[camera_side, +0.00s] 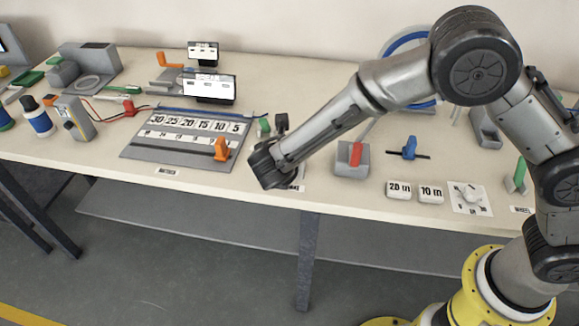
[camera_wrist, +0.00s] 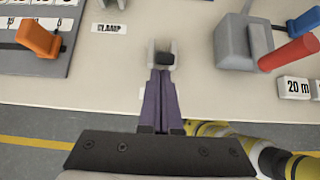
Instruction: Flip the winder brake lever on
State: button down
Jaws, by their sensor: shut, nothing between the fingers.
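A small grey bracket with a black knob or lever end (camera_wrist: 166,59) stands right at my fingertips in the wrist view. It looks like the brake lever, but no readable label confirms this. A dark upright piece (camera_side: 282,122) shows just behind my wrist in the side view and may be part of it. My gripper (camera_wrist: 160,74) has its purple fingers together and empty, pointing at the bracket. I cannot tell whether they touch it. In the side view my gripper (camera_side: 266,170) is low over the front table edge and hides most of this spot and a label.
A grey block with a red handle (camera_side: 355,155) stands to the right, beside a blue handle (camera_side: 409,147). A number panel (camera_side: 150,152) with an orange lever (camera_side: 221,148) lies left. Number tiles (camera_side: 398,190) sit front right. A bare table strip runs along the front.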

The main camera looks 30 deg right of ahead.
jog(key=shift+r, duration=0.1)
jog(key=shift+w+d+g+y, duration=0.1)
jog(key=shift+g+y, duration=0.3)
jog(key=shift+w+d+r+g+y, duration=0.25)
jog(key=shift+r+g+y, duration=0.1)
jog(key=shift+g+y, duration=0.45)
